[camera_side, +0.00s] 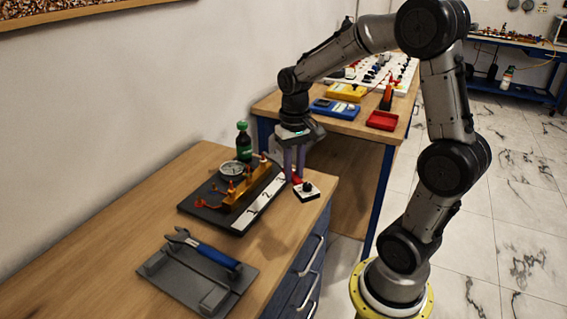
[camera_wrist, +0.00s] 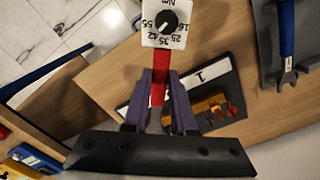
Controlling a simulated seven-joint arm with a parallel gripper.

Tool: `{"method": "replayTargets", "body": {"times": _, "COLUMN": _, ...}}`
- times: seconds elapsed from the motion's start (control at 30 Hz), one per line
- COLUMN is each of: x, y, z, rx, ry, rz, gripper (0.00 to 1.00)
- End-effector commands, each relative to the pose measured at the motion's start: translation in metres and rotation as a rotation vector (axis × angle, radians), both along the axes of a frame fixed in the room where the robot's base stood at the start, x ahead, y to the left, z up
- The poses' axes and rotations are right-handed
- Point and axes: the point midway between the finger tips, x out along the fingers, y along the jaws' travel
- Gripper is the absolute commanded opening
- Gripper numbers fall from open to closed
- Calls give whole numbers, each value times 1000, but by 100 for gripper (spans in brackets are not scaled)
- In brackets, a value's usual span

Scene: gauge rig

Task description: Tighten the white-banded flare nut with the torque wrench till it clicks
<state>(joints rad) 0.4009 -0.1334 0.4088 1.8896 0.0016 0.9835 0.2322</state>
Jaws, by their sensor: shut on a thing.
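My gripper (camera_side: 294,176) points down at the right edge of the near bench, its purple fingers shut on the red-handled torque wrench (camera_side: 297,181). In the wrist view my gripper (camera_wrist: 160,78) closes around the torque wrench (camera_wrist: 162,84). A white square plate (camera_side: 306,192) with a black knob is at the wrench's end. In the wrist view this dial plate (camera_wrist: 163,24) is marked Nm. A brass manifold (camera_side: 248,188) with fittings stands on a dark base left of my gripper, apart from it. The white-banded flare nut cannot be picked out; the wrench's jaw end is hidden.
A numbered white strip (camera_side: 252,207) runs along the manifold. A round gauge (camera_side: 232,170) and green bottle (camera_side: 243,142) stand behind it. A blue-handled open-ended wrench (camera_side: 213,252) lies on a grey tray (camera_side: 190,285) in front. A second bench holds a red tray (camera_side: 382,121) and meters.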

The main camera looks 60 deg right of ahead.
Motion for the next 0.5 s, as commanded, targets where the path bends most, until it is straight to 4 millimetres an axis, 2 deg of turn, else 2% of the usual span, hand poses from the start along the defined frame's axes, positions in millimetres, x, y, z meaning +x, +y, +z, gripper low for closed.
{"method": "replayTargets", "body": {"times": 0.1, "x": 0, "y": 0, "z": -19, "rx": 1, "ry": 1, "rz": 0, "gripper": 0}}
{"method": "replayTargets", "body": {"times": 0.2, "x": 1, "y": 0, "z": -25, "rx": -1, "ry": -3, "rz": 0, "gripper": 0}}
{"method": "replayTargets", "body": {"times": 0.5, "x": 1, "y": 0, "z": -27, "rx": -2, "ry": -4, "rz": -1, "gripper": 0}}
